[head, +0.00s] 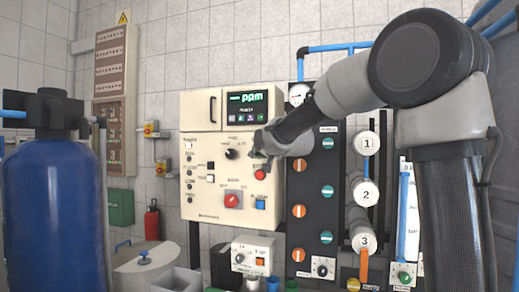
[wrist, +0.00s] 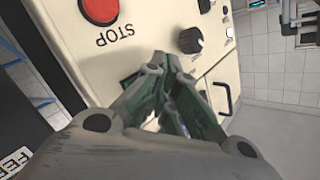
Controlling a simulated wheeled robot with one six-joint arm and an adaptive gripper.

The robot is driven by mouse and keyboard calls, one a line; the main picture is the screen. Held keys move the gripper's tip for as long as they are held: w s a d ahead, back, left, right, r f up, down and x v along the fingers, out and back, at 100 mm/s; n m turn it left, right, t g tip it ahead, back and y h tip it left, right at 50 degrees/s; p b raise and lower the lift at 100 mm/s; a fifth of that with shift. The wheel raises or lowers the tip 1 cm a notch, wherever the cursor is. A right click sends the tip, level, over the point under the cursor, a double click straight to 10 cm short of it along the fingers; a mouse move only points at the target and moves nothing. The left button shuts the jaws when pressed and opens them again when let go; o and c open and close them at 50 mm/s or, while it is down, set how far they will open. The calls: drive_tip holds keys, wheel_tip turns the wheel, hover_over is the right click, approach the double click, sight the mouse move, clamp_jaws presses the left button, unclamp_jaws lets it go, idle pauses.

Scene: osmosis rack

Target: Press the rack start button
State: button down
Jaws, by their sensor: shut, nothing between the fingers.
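The cream control panel (head: 205,205) hangs on the rack in the head view. Its red STOP button (head: 259,175) sits at the right, and shows large and upside down in the wrist view (wrist: 100,10). My gripper (head: 257,152) is shut and empty, in front of the panel just above the STOP button and right of the black knob (head: 231,154). In the wrist view my fingers (wrist: 160,62) come together over the panel face. I cannot make out the start button; the panel area behind my fingers is hidden. Whether the fingertips touch the panel is not clear.
A lit display (head: 247,107) is above my gripper. Below are a red rotary switch (head: 233,199) and a blue button (head: 260,203). A black board with valves (head: 327,200) stands to the right, a blue tank (head: 55,210) at the far left.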

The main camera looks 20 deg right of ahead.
drive_tip(key=shift+w+d, duration=0.15)
drive_tip(key=shift+w+d, duration=0.1)
drive_tip(key=shift+w, duration=0.1)
idle(0.3)
drive_tip(key=shift+w+d, duration=0.25)
drive_tip(key=shift+w, duration=0.15)
idle(0.6)
drive_tip(key=shift+s, duration=0.1)
drive_tip(key=shift+s+a, duration=0.5)
drive_tip(key=shift+s, duration=0.15)
drive_tip(key=s+a, duration=0.2)
drive_tip(key=s, duration=0.2)
drive_tip(key=shift+s+a, duration=0.1)
drive_tip(key=shift+a, duration=0.3)
idle(0.7)
